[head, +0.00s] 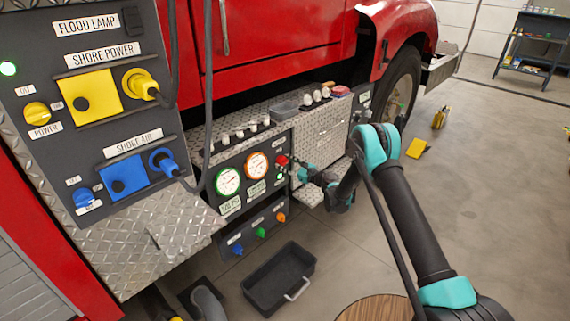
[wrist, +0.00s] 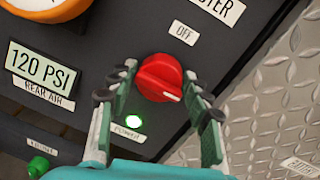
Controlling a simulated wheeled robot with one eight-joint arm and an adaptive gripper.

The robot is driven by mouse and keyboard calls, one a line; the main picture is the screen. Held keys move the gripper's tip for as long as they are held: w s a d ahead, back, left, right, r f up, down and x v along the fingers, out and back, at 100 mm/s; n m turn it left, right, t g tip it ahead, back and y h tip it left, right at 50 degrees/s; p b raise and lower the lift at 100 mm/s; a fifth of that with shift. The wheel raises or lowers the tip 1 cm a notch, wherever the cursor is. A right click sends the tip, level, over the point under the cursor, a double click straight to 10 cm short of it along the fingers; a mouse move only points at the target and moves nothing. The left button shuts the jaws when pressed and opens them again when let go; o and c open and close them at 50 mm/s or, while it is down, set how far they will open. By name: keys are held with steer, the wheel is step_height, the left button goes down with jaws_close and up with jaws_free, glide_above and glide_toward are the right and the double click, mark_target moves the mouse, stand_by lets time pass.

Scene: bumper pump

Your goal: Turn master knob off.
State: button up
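The red master knob (wrist: 158,78) sits on the dark pump panel; its white mark points to the lower right. An OFF label (wrist: 184,33) is above and right of it, and part of a label ending in "STER" shows at the top. A lit green light (wrist: 135,121) is below the knob, by a POWER label. My gripper (wrist: 161,72) has one finger on each side of the knob, with the tips close to its edges; firm contact is not clear. In the head view my gripper (head: 293,168) reaches the panel by the red knob (head: 282,160).
White-faced gauges (head: 228,181) are left of the knob, with blue, green and orange knobs below. Diamond plate (wrist: 280,100) lies to its right. A black bin (head: 279,281) stands on the floor below. A blue shore-air plug and cable (head: 163,161) are at the left. The floor at right is mostly clear.

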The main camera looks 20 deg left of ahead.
steer(key=shift+w, duration=0.1)
steer(key=c, duration=0.5)
steer(key=shift+d, duration=0.1)
steer(key=shift+n, duration=0.3)
steer(key=n, duration=0.3)
steer(key=shift+h, duration=0.3)
steer(key=n, duration=0.3)
steer(key=shift+n, duration=0.4)
steer(key=n, duration=0.5)
steer(key=shift+t+h, duration=0.3)
steer(key=n, duration=0.4)
steer(key=shift+f, duration=0.1)
steer(key=shift+s+n, duration=0.2)
steer(key=shift+n, duration=0.2)
steer(key=shift+t, duration=0.3)
